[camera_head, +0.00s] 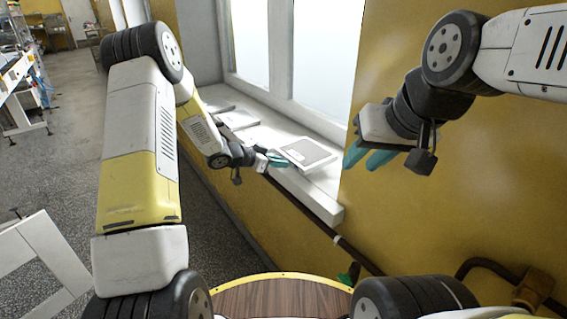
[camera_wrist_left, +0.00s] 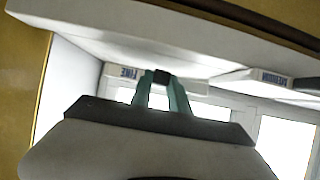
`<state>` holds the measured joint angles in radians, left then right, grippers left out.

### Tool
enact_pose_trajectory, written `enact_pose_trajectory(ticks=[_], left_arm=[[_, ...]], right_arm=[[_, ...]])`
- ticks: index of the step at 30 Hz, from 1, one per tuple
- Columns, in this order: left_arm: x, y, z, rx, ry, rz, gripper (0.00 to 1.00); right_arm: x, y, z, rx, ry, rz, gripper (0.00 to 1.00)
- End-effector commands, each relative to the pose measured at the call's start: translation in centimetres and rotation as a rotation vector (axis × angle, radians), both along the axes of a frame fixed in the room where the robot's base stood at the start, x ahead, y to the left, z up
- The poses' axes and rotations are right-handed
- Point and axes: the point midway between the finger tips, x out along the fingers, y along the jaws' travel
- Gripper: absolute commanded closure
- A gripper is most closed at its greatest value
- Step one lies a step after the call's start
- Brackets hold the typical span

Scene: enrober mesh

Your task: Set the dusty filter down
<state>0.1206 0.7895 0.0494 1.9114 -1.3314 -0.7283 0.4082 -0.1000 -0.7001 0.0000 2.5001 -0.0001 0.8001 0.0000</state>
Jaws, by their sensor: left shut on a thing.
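The filter at my left gripper (camera_head: 277,161) is a flat white-framed panel with a grey middle (camera_head: 307,153), at the near part of the white window sill (camera_head: 325,190). My left gripper is shut on a small dark tab at its edge. In the left wrist view the teal fingers (camera_wrist_left: 161,92) close on this tab, and the filter's white edge (camera_wrist_left: 125,72) reads "FINE". It lies flat on or very close to the sill; I cannot tell whether it touches. My right gripper (camera_head: 366,162) is empty, with its fingers apart, in front of the yellow wall.
Other pale flat panels (camera_head: 238,118) lie farther along the sill; one white edge (camera_wrist_left: 270,77) with lettering shows in the left wrist view. A dark pipe (camera_head: 305,209) runs below the sill. A round wooden top (camera_head: 280,298) is at the bottom. The floor at left is mostly open.

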Motion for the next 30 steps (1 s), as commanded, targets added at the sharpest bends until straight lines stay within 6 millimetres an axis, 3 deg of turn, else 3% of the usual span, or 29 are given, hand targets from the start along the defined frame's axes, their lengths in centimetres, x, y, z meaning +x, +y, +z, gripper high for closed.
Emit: enact_pose_trajectory(ticks=[5, 9, 12, 30], left_arm=[[-0.8, -1.7, -0.1, 0.0, 0.0, -0.003, 1.0], [-0.7, -1.5, -2.7, 0.0, 0.002, 0.001, 1.0], [-0.7, -1.5, -3.5, 0.0, 0.0, 0.0, 1.0], [-0.7, -1.4, -4.7, 0.002, 0.002, 0.0, 1.0]], right_arm=[[0.0, 0.0, 0.0, 0.0, 0.0, 0.0, 0.67], [0.0, 0.0, 0.0, 0.0, 0.0, 0.0, 0.67], [0.0, 0.0, 0.0, 0.0, 0.0, 0.0, 0.67], [0.0, 0.0, 0.0, 0.0, 0.0, 0.0, 0.67]])
